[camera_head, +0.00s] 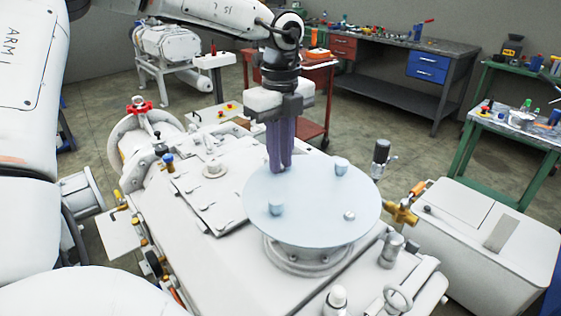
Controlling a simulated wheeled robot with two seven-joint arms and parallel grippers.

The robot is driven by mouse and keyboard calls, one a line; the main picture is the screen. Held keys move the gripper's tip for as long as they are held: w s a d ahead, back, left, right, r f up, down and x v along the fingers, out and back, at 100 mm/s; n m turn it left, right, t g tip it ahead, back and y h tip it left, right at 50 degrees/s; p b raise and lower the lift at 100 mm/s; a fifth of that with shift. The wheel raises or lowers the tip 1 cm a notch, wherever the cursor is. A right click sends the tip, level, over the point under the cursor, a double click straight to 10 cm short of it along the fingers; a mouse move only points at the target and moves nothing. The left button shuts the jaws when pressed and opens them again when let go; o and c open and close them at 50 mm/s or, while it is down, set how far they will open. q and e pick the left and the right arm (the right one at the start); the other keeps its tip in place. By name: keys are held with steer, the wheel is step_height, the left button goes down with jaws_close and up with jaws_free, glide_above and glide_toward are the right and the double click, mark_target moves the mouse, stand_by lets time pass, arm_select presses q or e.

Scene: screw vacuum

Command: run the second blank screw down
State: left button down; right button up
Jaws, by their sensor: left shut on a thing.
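The round pale-blue blank plate (312,190) lies flat on a flanged port on top of the white machine. Blank screws stand on it: one at the back right (341,166), one at the front left (275,208) and a smaller, shorter one at the right front (349,215). My left gripper (279,168) points straight down at the plate's back-left edge. Its purple fingers are shut on a blank screw there, which the fingers hide. I cannot tell how deep that screw sits. My right gripper is not in view.
A black-topped fitting (381,153) and a brass valve (402,210) rise beside the plate's right edge. A red handwheel (139,105) stands at the back left. A white box (485,240) lies to the right. Workbenches stand well behind, across open floor.

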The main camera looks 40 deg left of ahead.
arm_select(q)
steer(key=m+b, duration=0.1)
steer(key=m, duration=0.2)
steer(key=shift+m+b, duration=0.3)
steer(key=shift+m, duration=0.1)
steer(key=m, duration=0.4)
steer(key=shift+m+b, duration=0.3)
steer(key=shift+b, duration=0.1)
steer(key=m, duration=0.2)
steer(key=shift+r+m, duration=0.1)
steer(key=shift+m, duration=0.2)
steer(key=m, duration=0.4)
steer(key=shift+m, duration=0.3)
steer(key=m, duration=0.4)
steer(key=shift+w+m, duration=0.1)
steer(key=shift+m, duration=0.2)
steer(key=c, duration=1.7)
jaws_free()
